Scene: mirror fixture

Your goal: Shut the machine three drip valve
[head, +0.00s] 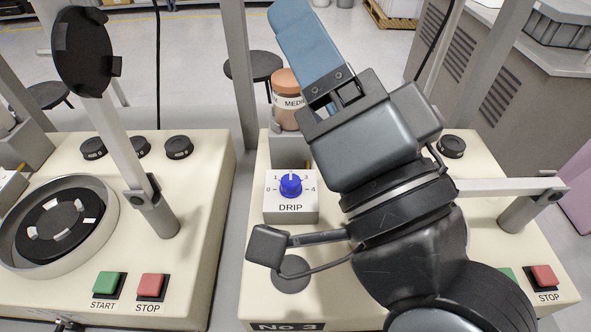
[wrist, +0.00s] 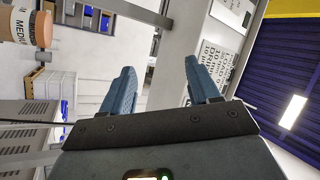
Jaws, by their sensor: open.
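The drip valve is a blue knob (head: 291,186) on a grey box marked DRIP (head: 291,210), on the cream machine labelled No 3 (head: 288,326). Its scale runs from 0 at left to 4 at right. Its white mark points roughly straight up, between 1 and 3. My gripper (head: 292,12) is raised beyond and above the knob, pointing up and away from it, clear of the valve. In the wrist view the two blue fingers (wrist: 160,78) stand apart with nothing between them. The knob is not in the wrist view.
A brown-lidded medium bottle (head: 288,105) stands behind the valve, close to my gripper. A grey post (head: 240,75) rises left of it. A neighbouring machine (head: 200,225) with a black disc on an arm stands left. My arm hides much of machine three's right side; its red STOP button (head: 542,275) shows.

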